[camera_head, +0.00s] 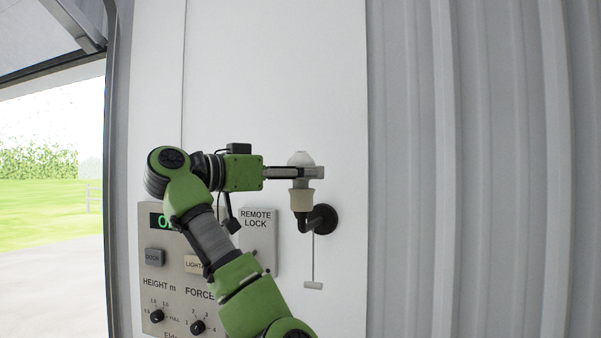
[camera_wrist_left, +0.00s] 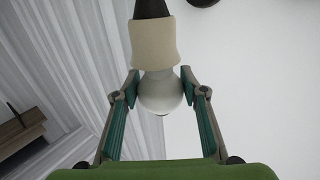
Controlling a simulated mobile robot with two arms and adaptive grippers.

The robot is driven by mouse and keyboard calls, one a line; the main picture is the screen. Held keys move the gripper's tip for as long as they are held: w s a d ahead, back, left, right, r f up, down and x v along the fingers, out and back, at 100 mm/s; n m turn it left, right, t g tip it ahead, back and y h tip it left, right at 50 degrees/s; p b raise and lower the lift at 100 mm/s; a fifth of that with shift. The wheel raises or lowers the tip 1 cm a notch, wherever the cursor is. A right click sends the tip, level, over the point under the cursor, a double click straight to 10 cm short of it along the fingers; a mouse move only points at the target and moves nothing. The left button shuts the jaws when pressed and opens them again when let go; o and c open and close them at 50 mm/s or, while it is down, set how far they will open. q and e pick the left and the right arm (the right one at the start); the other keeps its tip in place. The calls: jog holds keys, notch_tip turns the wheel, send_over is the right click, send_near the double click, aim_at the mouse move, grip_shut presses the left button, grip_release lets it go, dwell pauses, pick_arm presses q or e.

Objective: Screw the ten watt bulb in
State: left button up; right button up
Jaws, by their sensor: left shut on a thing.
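The white bulb (camera_head: 300,158) stands upright above the cream socket (camera_head: 302,198) of a black wall lamp (camera_head: 322,218) on the white wall panel. My left gripper (camera_head: 312,173) reaches in from the left and is shut on the bulb. In the left wrist view the bulb (camera_wrist_left: 160,92) sits between the two fingers (camera_wrist_left: 158,88), with the cream socket (camera_wrist_left: 155,42) right against its base. Whether the bulb's thread is seated is hidden inside the socket. No wattage mark is readable. My right gripper is not in view.
A pull cord with a small handle (camera_head: 313,285) hangs below the lamp. A control panel (camera_head: 152,285) with knobs and buttons and a REMOTE LOCK box (camera_head: 262,240) are on the wall behind my left arm. Corrugated metal wall (camera_head: 480,170) is at right; an open doorway is at left.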

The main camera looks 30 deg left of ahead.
pick_arm(q)
jog(key=o, duration=0.8)
jog(key=shift+w+f, duration=0.1)
jog(key=shift+f, duration=0.1)
jog(key=shift+w, duration=0.15)
